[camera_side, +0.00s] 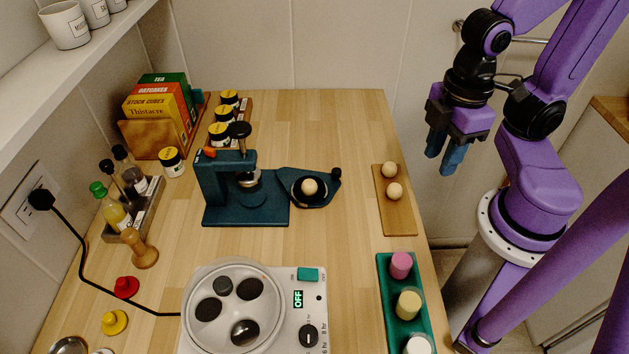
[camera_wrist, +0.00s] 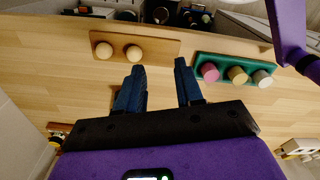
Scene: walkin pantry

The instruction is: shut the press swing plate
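The dark teal press (camera_side: 245,212) stands on the wooden counter, with a round black-topped handle above its pressing head. Its swing plate (camera_side: 326,190) is swung out to the right of the press base, away from under the head. A pale dough ball (camera_side: 309,186) sits in the plate's round recess, and a small black knob (camera_side: 336,173) stands at its outer end. My gripper (camera_side: 446,158) is up at the right, beyond the counter's right edge and well apart from the plate. In the wrist view its two blue fingers (camera_wrist: 159,70) are spread with nothing between them.
A wooden board (camera_side: 396,218) with two pale balls lies between the plate and my gripper. A green tray (camera_side: 384,290) with coloured cylinders is nearer the front. A white appliance (camera_side: 312,318) stands in front of the press. Jars and boxes (camera_side: 160,110) stand behind.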

